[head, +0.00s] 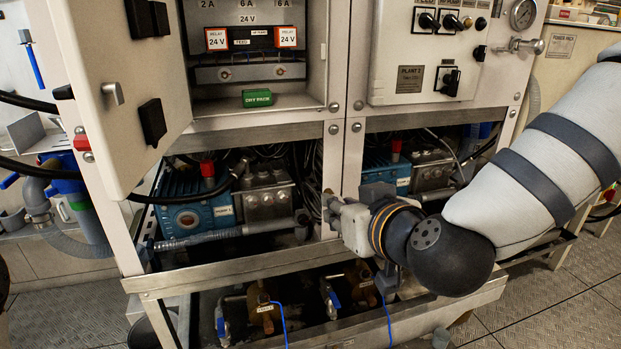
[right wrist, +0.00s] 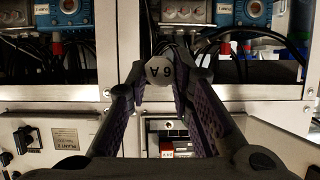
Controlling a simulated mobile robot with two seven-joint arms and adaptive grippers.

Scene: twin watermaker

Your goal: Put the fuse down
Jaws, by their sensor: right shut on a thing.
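In the head view my right gripper (head: 334,208) is in front of the lower part of the cabinet, near the middle post and below the open fuse compartment (head: 290,101). The fuse is too small to make out there. My left gripper is not in view.
The cabinet door (head: 120,90) stands open at left. A green DRY PACK box (head: 257,98) sits on the compartment floor below two 24 V relays (head: 216,39). Blue pumps (head: 190,207) stand behind the lower frame rail (head: 215,268). Valves with blue handles (head: 331,303) are below.

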